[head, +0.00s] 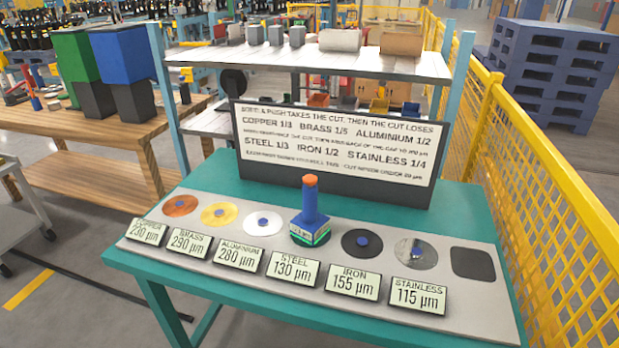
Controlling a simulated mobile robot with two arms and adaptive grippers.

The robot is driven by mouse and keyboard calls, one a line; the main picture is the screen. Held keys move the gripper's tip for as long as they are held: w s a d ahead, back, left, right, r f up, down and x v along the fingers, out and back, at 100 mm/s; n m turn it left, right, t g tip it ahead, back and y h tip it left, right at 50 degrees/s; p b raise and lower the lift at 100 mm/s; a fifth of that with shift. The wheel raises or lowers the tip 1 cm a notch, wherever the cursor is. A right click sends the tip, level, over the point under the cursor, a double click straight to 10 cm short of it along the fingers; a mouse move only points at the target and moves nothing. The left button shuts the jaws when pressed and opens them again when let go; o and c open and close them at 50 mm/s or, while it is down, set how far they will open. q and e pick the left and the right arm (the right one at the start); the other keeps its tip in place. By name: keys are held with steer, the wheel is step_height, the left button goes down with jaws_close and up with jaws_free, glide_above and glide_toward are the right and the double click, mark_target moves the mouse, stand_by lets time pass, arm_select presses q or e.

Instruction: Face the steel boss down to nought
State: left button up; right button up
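A blue hand tool (310,213) with an orange top and a green-edged square base stands upright in the fourth place of the row, behind the steel label (292,267), which reads 130 µm. The steel boss is hidden under it. Discs of copper (180,206), brass (218,214), aluminium (263,223), iron (362,243) and stainless (416,254) lie in the row. A sign (335,147) gives fractions, with steel 1/3. Neither gripper is in view.
An empty dark square pad (473,264) lies at the row's right end on the grey plate of the green table (468,210). A shelf rack (300,62) stands behind. A yellow mesh fence (545,210) runs along the right. A wooden bench (95,165) is at left.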

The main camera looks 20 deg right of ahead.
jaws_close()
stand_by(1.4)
